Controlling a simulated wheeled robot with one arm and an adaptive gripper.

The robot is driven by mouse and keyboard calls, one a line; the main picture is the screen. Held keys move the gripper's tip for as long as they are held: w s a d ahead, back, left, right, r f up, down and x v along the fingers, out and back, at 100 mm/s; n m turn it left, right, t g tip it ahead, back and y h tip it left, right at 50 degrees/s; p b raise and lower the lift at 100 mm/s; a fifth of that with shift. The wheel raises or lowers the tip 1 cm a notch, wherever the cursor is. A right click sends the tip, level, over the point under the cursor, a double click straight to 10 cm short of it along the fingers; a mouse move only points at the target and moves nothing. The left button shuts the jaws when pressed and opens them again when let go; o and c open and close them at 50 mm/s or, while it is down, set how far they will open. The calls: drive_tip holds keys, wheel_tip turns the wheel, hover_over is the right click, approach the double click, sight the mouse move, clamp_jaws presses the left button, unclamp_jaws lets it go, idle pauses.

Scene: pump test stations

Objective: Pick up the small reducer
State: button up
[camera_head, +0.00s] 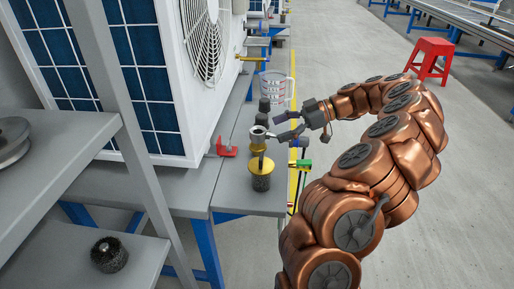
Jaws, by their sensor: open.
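A small grey metal ring-shaped fitting (258,131), which looks like the small reducer, is near the right edge of the grey bench. It is upright with its open end up. My gripper (276,127) comes in from the right with its two dark fingers apart. The fingertips are just to the right of the fitting. I cannot tell whether they touch it. The gripper holds nothing that I can see.
A dark cylinder (264,105) and a clear measuring jug (274,88) stand behind the fitting. A red bracket (227,148) lies to its left, near the white fan unit (182,95). A dark brush (109,255) sits on the lower shelf. A red stool (432,55) stands on open floor.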

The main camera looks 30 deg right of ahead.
sight(264, 134)
drive_tip(key=shift+b+x, duration=0.8)
drive_tip(key=shift+x, duration=1.95)
drive_tip(key=shift+s+a+r, duration=0.1)
drive_tip(key=shift+s+r, duration=0.05)
drive_tip(key=shift+r, duration=0.05)
drive_tip(key=c, duration=1)
